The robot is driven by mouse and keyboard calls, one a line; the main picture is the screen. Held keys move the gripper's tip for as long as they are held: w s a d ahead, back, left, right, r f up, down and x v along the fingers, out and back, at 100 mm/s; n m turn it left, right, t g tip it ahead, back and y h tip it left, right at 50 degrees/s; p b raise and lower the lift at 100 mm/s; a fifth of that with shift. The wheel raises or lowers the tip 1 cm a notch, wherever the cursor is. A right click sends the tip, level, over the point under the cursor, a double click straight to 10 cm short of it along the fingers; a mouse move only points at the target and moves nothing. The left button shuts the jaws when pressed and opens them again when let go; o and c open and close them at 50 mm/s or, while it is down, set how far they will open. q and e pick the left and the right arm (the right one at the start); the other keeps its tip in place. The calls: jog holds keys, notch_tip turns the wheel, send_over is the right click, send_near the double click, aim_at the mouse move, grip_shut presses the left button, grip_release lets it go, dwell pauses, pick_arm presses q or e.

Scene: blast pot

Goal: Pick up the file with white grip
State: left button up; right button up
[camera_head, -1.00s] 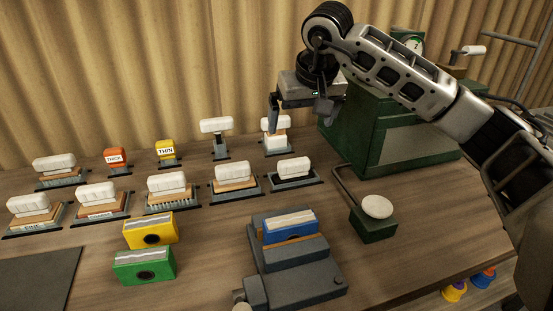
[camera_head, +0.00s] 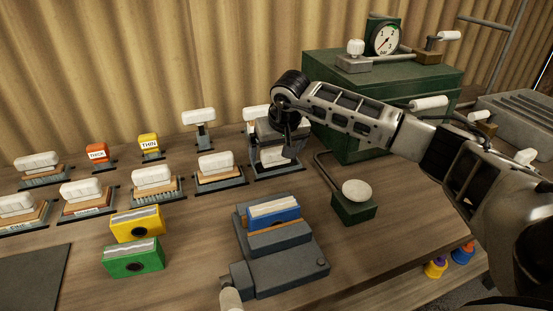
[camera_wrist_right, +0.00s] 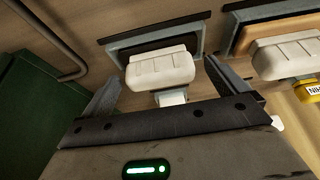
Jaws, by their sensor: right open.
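Several tools with white grips stand in holders in two rows. The one at the right end of the front row, a white grip (camera_head: 272,156) on a dark base, has no label I can read. I cannot tell for certain that it is the file. My right gripper (camera_head: 279,150) is right over it and partly hides it. In the right wrist view that white grip (camera_wrist_right: 160,68) lies between the two spread fingers (camera_wrist_right: 162,72), with its dark holder beyond. The gripper looks empty. Another white-gripped tool (camera_head: 256,113) stands just behind. My left gripper is out of view.
A green cabinet (camera_head: 345,130) with a gauge (camera_head: 385,40) stands close right. A green block with a white knob (camera_head: 356,190) and bent rod is nearer. A grey fixture (camera_head: 290,262) holds a blue block (camera_head: 274,211). Yellow (camera_head: 137,224) and green blocks (camera_head: 134,258) lie left.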

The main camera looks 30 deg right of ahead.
jog(key=shift+w+f, duration=0.2)
jog(key=shift+f, duration=0.35)
jog(key=shift+r, duration=0.1)
jog(key=c, duration=1.3)
